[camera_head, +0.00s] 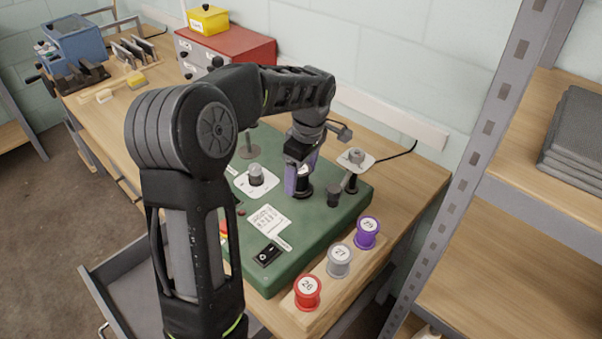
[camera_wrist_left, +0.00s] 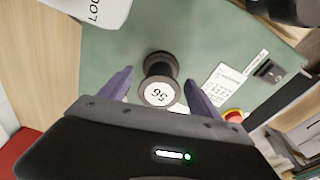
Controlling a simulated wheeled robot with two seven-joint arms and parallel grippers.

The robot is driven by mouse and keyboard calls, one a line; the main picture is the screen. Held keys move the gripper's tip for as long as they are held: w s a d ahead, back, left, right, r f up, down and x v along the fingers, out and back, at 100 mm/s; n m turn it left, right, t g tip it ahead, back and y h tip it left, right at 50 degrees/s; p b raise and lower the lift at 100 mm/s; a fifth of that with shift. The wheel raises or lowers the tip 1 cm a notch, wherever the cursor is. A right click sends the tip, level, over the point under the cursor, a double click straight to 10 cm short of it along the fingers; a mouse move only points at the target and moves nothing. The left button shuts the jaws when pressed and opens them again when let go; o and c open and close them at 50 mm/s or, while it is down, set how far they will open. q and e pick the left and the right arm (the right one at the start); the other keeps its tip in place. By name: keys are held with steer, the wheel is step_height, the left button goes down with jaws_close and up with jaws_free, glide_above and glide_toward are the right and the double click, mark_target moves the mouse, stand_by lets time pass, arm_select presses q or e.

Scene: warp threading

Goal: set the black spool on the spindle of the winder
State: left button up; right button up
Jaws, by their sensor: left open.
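The black spool (camera_wrist_left: 175,66) stands on the green top of the winder (camera_head: 312,240), its white numbered label facing the left wrist camera. It also shows in the head view (camera_head: 304,193), partly covered by my gripper. My left gripper (camera_head: 301,183) points down over it. In the left wrist view its purple fingers (camera_wrist_left: 158,80) are open, one on each side of the spool, with gaps visible. I cannot tell whether a spindle is inside the spool. My right gripper is in neither view.
A wooden rack (camera_head: 322,322) at the front right holds red (camera_head: 307,294), grey (camera_head: 339,262) and purple (camera_head: 367,233) spools. A grey-topped knob (camera_head: 256,176) and a black post (camera_head: 333,196) stand near the gripper. Metal shelving (camera_head: 470,180) rises at the right.

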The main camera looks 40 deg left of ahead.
arm_select(q)
steer(key=shift+d+r+b, duration=0.15)
steer(key=shift+r, duration=1.15)
steer(key=shift+d+r+b, duration=0.2)
steer(key=shift+r, duration=1.1)
steer(key=shift+d+r+b, duration=0.15)
steer(key=shift+r, duration=1.15)
